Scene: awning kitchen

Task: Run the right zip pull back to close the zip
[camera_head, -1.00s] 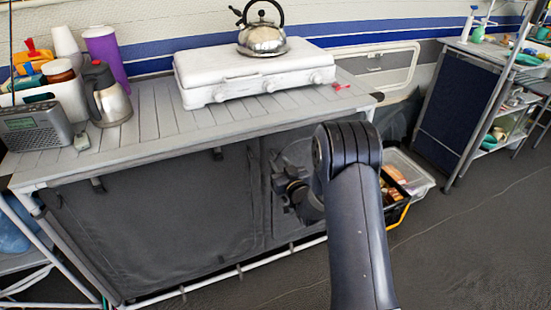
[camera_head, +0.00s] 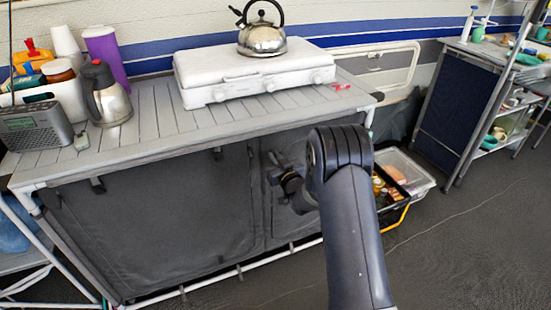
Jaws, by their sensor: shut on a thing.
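The right front panel of the grey fabric cupboard (camera_head: 279,233) is partly hidden behind my arm. My gripper (camera_head: 271,168) is at the upper left part of this panel, close to the vertical seam beside the large left panel (camera_head: 150,235). It is shut on the right zip pull, which is too small and too covered by the jaws to make out. The zip line itself is not clear, and I cannot tell how much of it is open.
The slatted cupboard top (camera_head: 150,115) holds a white stove (camera_head: 255,72) with a kettle (camera_head: 262,38), a steel jug (camera_head: 106,95) and a radio (camera_head: 35,128). A crate of goods (camera_head: 392,212) and a clear box (camera_head: 415,178) stand on the floor right of my arm. Floor is free in front.

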